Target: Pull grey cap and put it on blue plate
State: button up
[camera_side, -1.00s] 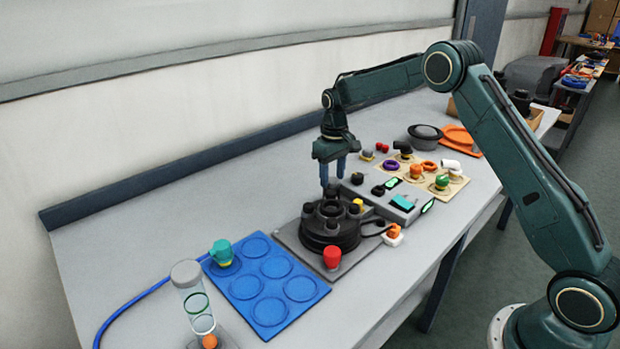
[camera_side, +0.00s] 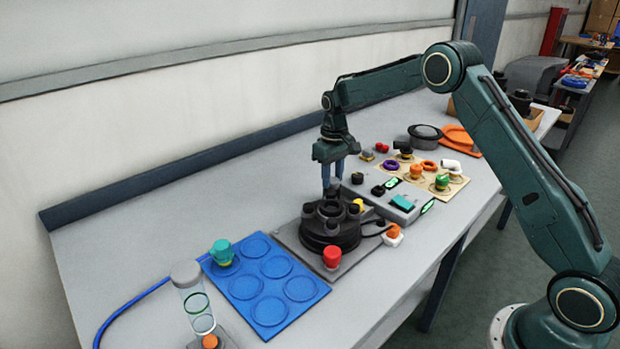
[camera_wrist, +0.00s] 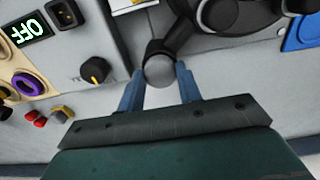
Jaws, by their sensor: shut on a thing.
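The grey cap (camera_wrist: 159,66) sits between my two blue fingertips in the wrist view, at the end of a dark arm of the black round housing (camera_side: 330,236). My gripper (camera_wrist: 160,80) is shut on this cap. In the side view my gripper (camera_side: 332,184) points straight down at the far edge of the housing, and its fingers mostly hide the cap. The blue plate (camera_side: 266,283) with several round recesses lies flat to the left of the housing. A teal cap (camera_side: 222,252) stands in its far-left recess. A corner of the plate (camera_wrist: 301,30) shows in the wrist view.
A red cap (camera_side: 332,256) stands at the housing's near corner. A grey control box (camera_side: 392,202) and a tan board with coloured fittings (camera_side: 452,187) lie to the right. A clear tube (camera_side: 196,304) stands left of the plate. The table left of the housing's far side is bare.

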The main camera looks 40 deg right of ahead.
aim_at(332, 180)
jog(key=shift+r, duration=1.2)
dwell(0.8)
jog(key=shift+r, duration=2.3)
jog(key=s+a+r, duration=0.2)
jog(key=a+r, duration=0.1)
jog(key=a, duration=0.7)
jog(key=s+a+r, duration=0.3)
jog(key=a, duration=0.7)
jog(key=s+a+r, duration=0.4)
jog(key=s+a, duration=0.7)
jog(key=a, duration=0.3)
